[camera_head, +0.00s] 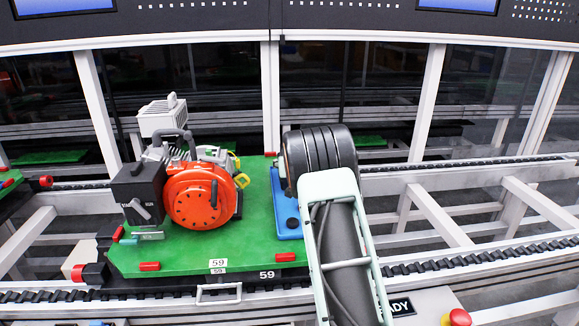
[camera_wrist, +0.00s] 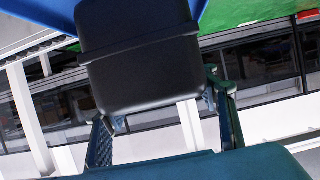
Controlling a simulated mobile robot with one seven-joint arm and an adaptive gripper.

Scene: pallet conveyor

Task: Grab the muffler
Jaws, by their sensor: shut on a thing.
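The muffler (camera_head: 320,152) is a black, ribbed, rounded body at the right end of the green pallet, over a blue holder (camera_head: 287,212). In the wrist view the muffler (camera_wrist: 140,55) is a dark box with a raised seam, reaching down between the fingers. My gripper (camera_wrist: 163,105) has one finger on each side of the muffler's near end and is shut on it. In the head view my pale arm covers the gripper and part of the holder. Whether the muffler touches the holder is hard to tell.
An engine with an orange round cover (camera_head: 194,197) stands left of the muffler on the green pallet (camera_head: 182,256). The pallet rests on conveyor rails. Upright frame posts (camera_head: 427,105) stand behind. A red and yellow button (camera_head: 458,318) is at the front right.

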